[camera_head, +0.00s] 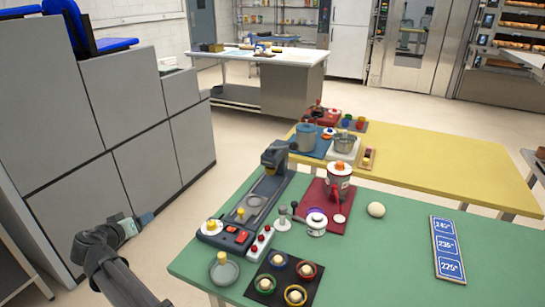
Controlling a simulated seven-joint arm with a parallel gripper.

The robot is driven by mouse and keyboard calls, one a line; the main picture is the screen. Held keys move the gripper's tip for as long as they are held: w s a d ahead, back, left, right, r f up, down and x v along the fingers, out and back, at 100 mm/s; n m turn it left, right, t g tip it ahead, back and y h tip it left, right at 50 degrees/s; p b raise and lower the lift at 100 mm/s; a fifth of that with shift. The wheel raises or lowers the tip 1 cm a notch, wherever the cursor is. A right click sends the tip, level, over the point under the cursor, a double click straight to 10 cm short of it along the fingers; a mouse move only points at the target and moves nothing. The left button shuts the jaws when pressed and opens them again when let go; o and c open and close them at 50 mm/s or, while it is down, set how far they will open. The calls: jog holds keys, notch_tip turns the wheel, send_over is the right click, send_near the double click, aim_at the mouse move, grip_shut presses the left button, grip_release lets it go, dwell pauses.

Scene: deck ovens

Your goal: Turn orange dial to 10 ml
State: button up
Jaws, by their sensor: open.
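The canister stands on a dark red mat (318,190) on the green table (395,215). Any scale or ml marks are too small to read, so its setting cannot be told. My gripper (146,219) is at the lower left, off the table's left edge and well apart from the canister. It is open, and nothing shows in it.
A dark machine (262,200) with a tall head stands left of the canister. A dark tray (284,281) holds several coloured rings. A dough ball (376,209) and blue number board (447,248) lie right.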

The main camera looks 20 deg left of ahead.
jog(key=w+d+r+g+h, duration=0.1)
jog(key=w+d, duration=0.2)
jog(key=w, duration=0.4)
jog(key=w+d+m+g+h, duration=0.1)
jog(key=w+d, duration=0.3)
jog(key=w, duration=0.2)
jog(key=w+d+r+g+h, duration=0.1)
jog(key=w+d, duration=0.2)
jog(key=w, duration=0.4)
jog(key=n+g+y, duration=0.1)
jog(key=g+y, duration=0.1)
jog(key=g, duration=0.4)
send_near(340, 163)
jog(key=x, duration=0.8)
jog(key=shift+w+f, duration=0.25)
jog(key=shift+f, duration=0.05)
jog(key=c, duration=1)
